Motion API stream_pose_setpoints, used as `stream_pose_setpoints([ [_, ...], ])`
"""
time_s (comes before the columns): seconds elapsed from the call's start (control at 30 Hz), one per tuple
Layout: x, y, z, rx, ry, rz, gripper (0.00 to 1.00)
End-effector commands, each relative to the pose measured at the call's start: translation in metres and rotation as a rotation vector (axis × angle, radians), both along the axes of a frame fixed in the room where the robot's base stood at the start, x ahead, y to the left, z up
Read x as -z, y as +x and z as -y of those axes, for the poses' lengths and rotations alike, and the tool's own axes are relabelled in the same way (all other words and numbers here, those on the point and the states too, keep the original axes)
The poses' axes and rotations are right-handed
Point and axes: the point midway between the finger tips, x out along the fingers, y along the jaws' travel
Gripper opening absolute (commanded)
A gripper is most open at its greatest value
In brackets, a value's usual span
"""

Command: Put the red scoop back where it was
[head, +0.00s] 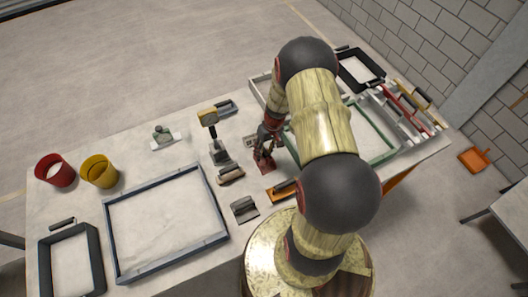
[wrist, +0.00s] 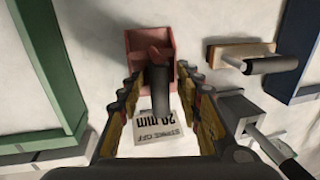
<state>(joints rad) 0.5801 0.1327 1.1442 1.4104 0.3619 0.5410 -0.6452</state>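The red scoop (wrist: 150,48) lies on the pale tabletop in the wrist view, its open pan at the top and its dark handle pointing back toward me. In the head view the red scoop (head: 264,166) shows just below my gripper. My gripper (wrist: 162,80) is open. Its fingers stand on either side of the scoop's handle, with visible gaps between handle and fingertips. In the head view my gripper (head: 269,138) points down at the table, partly hidden by its own links. A white card (wrist: 160,133) with "STRIKE OFF 20 mm" lies near the handle's end.
A wooden float (wrist: 243,50) and a grey metal tool (wrist: 238,108) lie close on the right. A green frame (wrist: 48,70) stands on the left. A blue-grey frame (head: 218,192), red bucket (head: 54,171) and yellow bucket (head: 99,171) occupy the head view's left side.

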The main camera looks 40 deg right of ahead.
Motion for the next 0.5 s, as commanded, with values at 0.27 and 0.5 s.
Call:
stream_pose_setpoints([
  [0.27, -0.039, 0.0, 0.008, 0.001, -0.003, 0.004, 0.35],
  [0.5, -0.087, -0.003, 0.017, 0.001, -0.002, 0.004, 0.35],
])
